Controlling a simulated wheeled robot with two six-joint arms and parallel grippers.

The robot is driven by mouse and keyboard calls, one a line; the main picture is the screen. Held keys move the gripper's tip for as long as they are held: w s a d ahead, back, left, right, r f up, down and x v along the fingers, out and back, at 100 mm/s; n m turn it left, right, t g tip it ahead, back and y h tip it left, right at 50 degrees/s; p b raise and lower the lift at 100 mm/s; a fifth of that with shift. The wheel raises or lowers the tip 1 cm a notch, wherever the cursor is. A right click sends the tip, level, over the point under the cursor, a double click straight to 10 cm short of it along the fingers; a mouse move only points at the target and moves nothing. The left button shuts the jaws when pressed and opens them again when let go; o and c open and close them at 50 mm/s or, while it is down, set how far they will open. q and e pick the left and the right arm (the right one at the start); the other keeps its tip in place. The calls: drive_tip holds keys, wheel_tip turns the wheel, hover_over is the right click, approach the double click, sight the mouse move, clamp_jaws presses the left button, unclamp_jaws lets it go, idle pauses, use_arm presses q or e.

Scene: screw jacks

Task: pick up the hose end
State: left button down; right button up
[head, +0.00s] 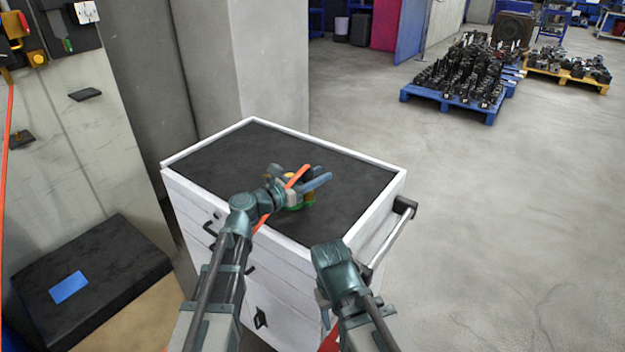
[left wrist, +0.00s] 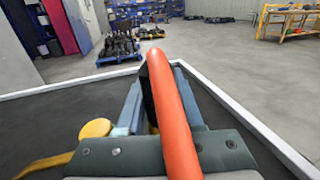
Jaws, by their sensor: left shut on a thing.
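The hose end (head: 299,175) is an orange-red tube. In the head view it slants up between the fingers of my left gripper (head: 305,181), above the black top of the white cabinet. The left gripper is shut on it. In the left wrist view the orange hose (left wrist: 172,110) runs from the bottom edge up between the blue-grey fingers, and its rounded tip stands out past them. More of the hose (head: 262,222) shows below the left wrist in the head view. My right arm is at the cabinet's front right; its jaws are hidden.
The cabinet top (head: 225,160) is mostly bare, with a raised white rim. A yellow and green thing (head: 297,206) is partly hidden under the left gripper; a yellow round part (left wrist: 95,128) shows in the wrist view. A handle (head: 390,240) juts out at right. Loaded pallets (head: 455,98) stand far off.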

use_arm(q)
drive_tip(key=shift+r, duration=0.15)
drive_tip(key=s+a+r+p, duration=0.4)
drive_tip(key=s+a+p, duration=0.1)
drive_tip(key=s+a, duration=0.6)
drive_tip(key=shift+s+r, duration=0.35)
drive_tip(key=shift+s, duration=0.05)
drive_tip(key=shift+w, duration=0.1)
